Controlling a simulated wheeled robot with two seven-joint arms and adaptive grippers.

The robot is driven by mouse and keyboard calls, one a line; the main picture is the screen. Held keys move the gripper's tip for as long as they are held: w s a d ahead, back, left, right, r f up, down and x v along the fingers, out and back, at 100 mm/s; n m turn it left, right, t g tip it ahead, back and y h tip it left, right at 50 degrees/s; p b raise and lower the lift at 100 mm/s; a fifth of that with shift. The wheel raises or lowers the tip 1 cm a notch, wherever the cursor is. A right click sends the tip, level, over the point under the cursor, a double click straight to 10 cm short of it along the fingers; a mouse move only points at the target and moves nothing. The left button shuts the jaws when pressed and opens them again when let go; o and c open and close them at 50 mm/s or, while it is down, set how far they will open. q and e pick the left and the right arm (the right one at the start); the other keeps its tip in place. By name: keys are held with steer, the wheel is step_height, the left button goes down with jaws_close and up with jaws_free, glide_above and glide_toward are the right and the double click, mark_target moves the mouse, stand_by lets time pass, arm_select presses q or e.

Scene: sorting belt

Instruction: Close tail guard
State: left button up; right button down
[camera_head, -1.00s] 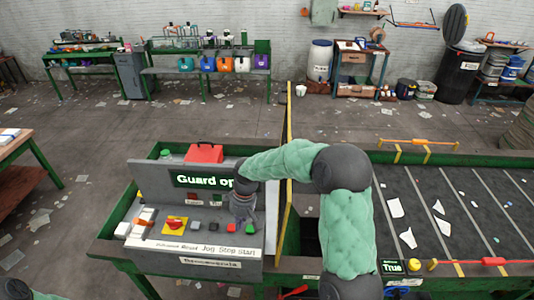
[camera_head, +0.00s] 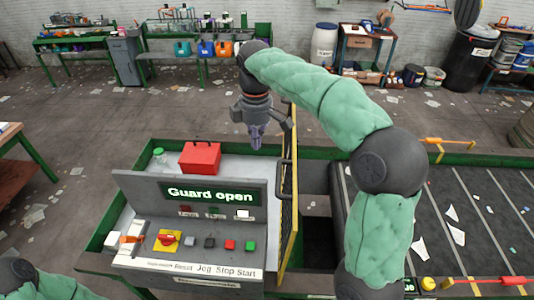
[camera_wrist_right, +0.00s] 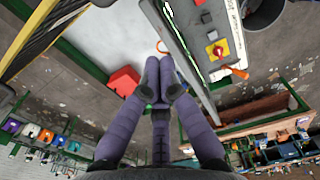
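The tail guard (camera_head: 290,200) is a yellow-framed panel standing upright, seen nearly edge-on, between the control console and the belt, with dark handles on its side. Its yellow frame also shows at upper left in the right wrist view (camera_wrist_right: 28,38). The console display (camera_head: 210,194) reads "Guard open". My right gripper (camera_head: 256,143) hangs above the far end of the console's table, left of the guard's far end and apart from it. Its purple fingers (camera_wrist_right: 160,62) are together with nothing between them. My left gripper is out of view; only part of that arm shows at lower left.
A red box (camera_head: 201,158) and a green bottle (camera_head: 160,158) stand behind the console. The console has a yellow-and-red switch (camera_head: 168,239) and several buttons. The dark belt (camera_head: 460,215) with pale scraps lies right.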

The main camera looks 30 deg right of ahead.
mark_target(281, 164)
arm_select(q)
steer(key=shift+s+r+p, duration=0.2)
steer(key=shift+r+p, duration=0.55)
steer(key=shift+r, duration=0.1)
arm_select(e)
step_height(281, 164, down, 11)
steer(key=s+d, duration=0.2)
steer(key=d, duration=0.1)
steer(key=shift+s+r, duration=0.2)
steer(key=shift+s, duration=0.05)
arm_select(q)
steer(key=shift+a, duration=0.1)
arm_select(e)
steer(key=shift+a, duration=0.1)
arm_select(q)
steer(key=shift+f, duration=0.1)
